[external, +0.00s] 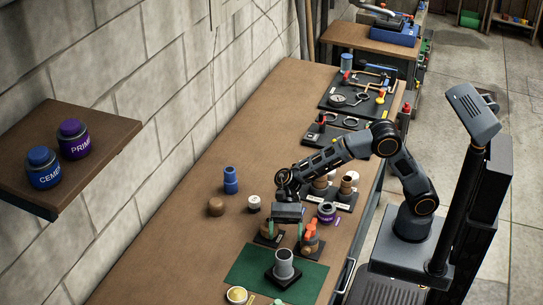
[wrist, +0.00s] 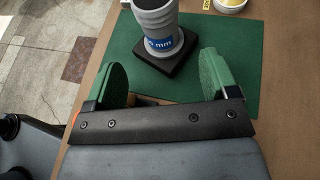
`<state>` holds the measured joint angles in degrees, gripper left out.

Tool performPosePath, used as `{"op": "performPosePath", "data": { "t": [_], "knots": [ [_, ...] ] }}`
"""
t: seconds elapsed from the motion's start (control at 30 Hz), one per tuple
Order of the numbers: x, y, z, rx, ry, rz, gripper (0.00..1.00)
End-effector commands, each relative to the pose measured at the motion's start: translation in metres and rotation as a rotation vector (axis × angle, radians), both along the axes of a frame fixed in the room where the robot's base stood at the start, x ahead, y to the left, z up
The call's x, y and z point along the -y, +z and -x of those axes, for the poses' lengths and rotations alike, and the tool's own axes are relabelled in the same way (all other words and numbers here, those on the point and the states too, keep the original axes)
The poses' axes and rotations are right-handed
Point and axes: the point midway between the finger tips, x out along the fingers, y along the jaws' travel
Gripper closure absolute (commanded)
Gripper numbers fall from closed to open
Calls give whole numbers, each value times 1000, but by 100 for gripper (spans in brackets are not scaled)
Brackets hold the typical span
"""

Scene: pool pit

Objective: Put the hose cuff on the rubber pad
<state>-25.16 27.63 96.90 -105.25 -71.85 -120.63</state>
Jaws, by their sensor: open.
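The hose cuff (external: 284,257), a grey ribbed cylinder with a blue "mm" label, stands upright on the black square rubber pad (external: 270,278). In the wrist view the cuff (wrist: 155,22) rests on the pad (wrist: 177,62), with its top cut off by the frame edge. My gripper (external: 285,236) is open and empty, just behind the cuff in the external view.
The pad lies on a green mat (external: 246,268). A small yellow-filled dish (external: 237,295) is near the front edge. Blue (external: 230,180), brown and white pieces stand left of my gripper.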

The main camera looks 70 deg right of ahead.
Motion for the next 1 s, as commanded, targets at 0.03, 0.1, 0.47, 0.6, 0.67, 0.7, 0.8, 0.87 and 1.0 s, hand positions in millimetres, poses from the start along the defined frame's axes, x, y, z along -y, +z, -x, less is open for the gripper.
{"op": "performPosePath", "data": {
  "t": [0.03, 0.1, 0.47, 0.6, 0.67, 0.7, 0.8, 0.87, 1.0],
  "knots": [
    [6, 2, -2, 1, -2, 0, 20],
    [11, 4, -4, 1, -1, 1, 20],
    [19, 8, -6, 0, 1, 0, 20],
    [18, 8, -6, 0, 1, 0, 20],
    [18, 8, -6, 0, 1, 0, 20],
    [18, 8, -6, 0, 1, 0, 20],
    [19, 10, -7, -3, -14, 0, 20],
    [20, 16, -12, -16, -61, -3, 20],
    [34, 51, -43, -131, -378, -35, 20]
  ]
}}
